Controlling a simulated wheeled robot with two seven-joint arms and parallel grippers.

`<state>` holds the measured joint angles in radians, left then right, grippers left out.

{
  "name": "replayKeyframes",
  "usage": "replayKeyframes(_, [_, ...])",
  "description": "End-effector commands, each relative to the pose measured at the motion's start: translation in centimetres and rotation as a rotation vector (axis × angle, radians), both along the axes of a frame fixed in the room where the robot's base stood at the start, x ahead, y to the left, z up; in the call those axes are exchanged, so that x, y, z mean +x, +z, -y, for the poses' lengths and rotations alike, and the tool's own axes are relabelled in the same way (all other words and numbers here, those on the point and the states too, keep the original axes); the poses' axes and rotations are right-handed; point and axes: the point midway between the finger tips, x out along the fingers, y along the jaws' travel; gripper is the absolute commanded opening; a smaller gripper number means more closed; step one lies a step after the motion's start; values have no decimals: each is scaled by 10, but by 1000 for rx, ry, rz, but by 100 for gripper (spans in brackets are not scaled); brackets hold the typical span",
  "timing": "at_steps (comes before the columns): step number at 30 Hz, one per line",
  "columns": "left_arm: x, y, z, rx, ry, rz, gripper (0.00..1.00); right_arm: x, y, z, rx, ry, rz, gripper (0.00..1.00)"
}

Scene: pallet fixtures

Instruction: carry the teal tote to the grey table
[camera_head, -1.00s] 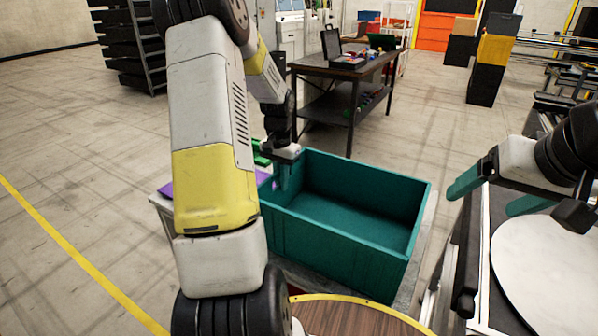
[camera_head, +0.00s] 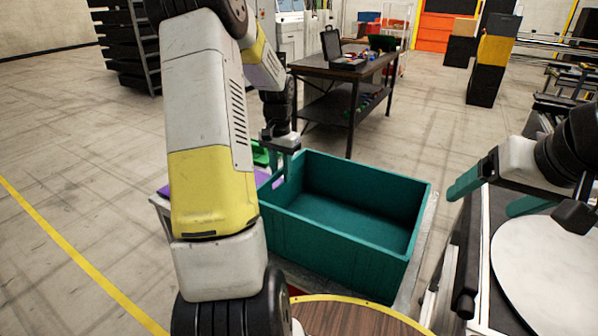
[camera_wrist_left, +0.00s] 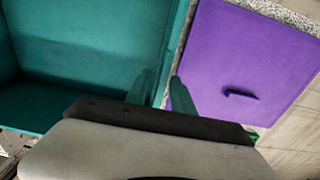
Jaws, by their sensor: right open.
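The teal tote (camera_head: 345,245) stands upright and open-topped in the middle of the head view, and it looks empty. My left gripper (camera_head: 287,170) is at its left wall. In the left wrist view the tote (camera_wrist_left: 85,50) lies on the left, and the fingers of my left gripper (camera_wrist_left: 163,92) stand close on either side of its rim, shut on the wall. My right gripper (camera_head: 495,195) is open and empty, well apart from the tote at the right. The grey table cannot be told for certain.
A purple panel (camera_wrist_left: 245,65) lies beside the tote, with a green item (camera_head: 260,153) near it. A dark workbench (camera_head: 345,70) with small items stands behind. A round white top (camera_head: 550,265) is at the right, and a wooden round top (camera_head: 345,318) in front. Floor at the left is clear.

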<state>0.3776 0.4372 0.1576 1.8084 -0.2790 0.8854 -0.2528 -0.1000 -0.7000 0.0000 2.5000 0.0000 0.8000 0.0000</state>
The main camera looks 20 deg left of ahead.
Motion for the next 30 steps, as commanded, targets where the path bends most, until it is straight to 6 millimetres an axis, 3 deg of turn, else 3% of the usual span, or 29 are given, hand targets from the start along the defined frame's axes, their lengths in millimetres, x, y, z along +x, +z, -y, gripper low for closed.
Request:
replayKeyframes(6, [1, 49, -1, 1, 0, 3, 29, 0, 0, 0, 0, 0, 0, 82])
replayKeyframes(15, [-1, 86, 1, 1, 0, 5, 29, 0, 0, 0, 0, 0, 0, 82])
replayKeyframes(19, [-12, 107, 15, 5, 4, 42, 29, 0, 0, 0, 0, 0, 0, 82])
replayKeyframes(23, [-43, 143, 46, 4, 18, 126, 29, 0, 0, 0, 0, 0, 0, 82])
replayKeyframes(30, [-123, 189, 104, -51, 64, 310, 29, 0, 0, 0, 0, 0, 0, 82])
